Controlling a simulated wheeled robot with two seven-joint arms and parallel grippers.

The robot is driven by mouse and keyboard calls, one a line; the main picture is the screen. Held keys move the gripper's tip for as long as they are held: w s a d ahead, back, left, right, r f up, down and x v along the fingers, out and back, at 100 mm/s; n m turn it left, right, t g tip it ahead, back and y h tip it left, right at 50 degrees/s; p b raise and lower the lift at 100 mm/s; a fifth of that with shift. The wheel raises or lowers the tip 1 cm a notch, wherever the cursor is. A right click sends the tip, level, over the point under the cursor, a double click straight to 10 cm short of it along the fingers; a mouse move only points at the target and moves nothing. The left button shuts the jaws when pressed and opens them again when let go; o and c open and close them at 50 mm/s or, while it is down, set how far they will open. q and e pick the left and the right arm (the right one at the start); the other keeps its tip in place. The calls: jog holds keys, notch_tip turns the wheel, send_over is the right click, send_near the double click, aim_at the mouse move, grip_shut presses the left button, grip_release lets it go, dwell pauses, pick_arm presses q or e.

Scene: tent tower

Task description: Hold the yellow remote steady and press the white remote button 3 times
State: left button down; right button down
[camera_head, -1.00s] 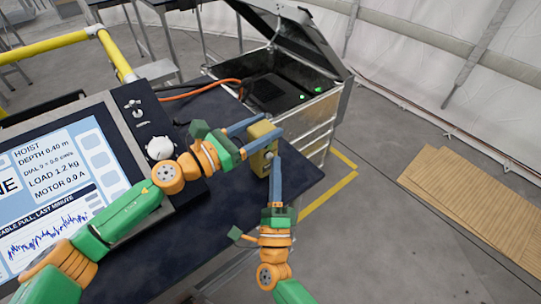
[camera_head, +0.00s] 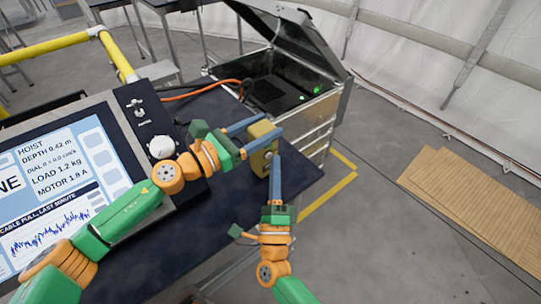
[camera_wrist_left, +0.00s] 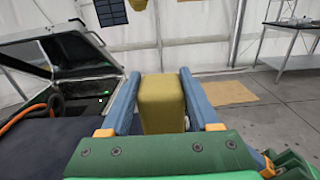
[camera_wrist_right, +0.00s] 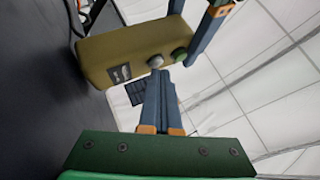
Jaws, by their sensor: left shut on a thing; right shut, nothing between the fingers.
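The yellow remote (camera_head: 262,135) is a box held above the dark table, between the fingers of my left gripper (camera_head: 268,126). It also fills the gap between those fingers in the left wrist view (camera_wrist_left: 161,104). In the right wrist view the remote (camera_wrist_right: 115,52) shows its button face, with a pale white button (camera_wrist_right: 156,62) beside a green button (camera_wrist_right: 180,54). My right gripper (camera_head: 274,155) is shut and empty. Its fingertips (camera_wrist_right: 163,72) are at the white button and appear to touch it. I cannot tell how far the button is pressed.
A hoist screen (camera_head: 60,190) on the left reads depth 0.42 m and motor 1.8 A. A white knob (camera_head: 161,147) sits on its panel. An open metal case (camera_head: 318,125) with green lights stands behind the table (camera_head: 225,235). Wooden boards (camera_head: 475,195) lie on the floor at right.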

jog(key=shift+a+r+m, duration=0.25)
jog(key=shift+r+m, duration=0.05)
jog(key=shift+r, duration=0.05)
pick_arm(q)
jog(key=shift+w+f, duration=0.25)
jog(key=shift+w, duration=0.3)
pick_arm(e)
jog(key=shift+w+d+f, duration=0.1)
jog(key=shift+d+f, duration=0.05)
jog(key=shift+d, duration=0.05)
pick_arm(q)
jog(key=shift+s, duration=0.2)
pick_arm(e)
jog(key=shift+s, duration=0.3)
jog(key=shift+d, duration=0.1)
jog(key=shift+s+d, duration=0.75)
jog(key=shift+s, duration=0.25)
jog(key=shift+s+d, duration=0.75)
jog(key=shift+s, duration=0.2)
pick_arm(q)
jog(key=shift+c, duration=0.2)
grip_release()
jog(key=shift+w, duration=0.1)
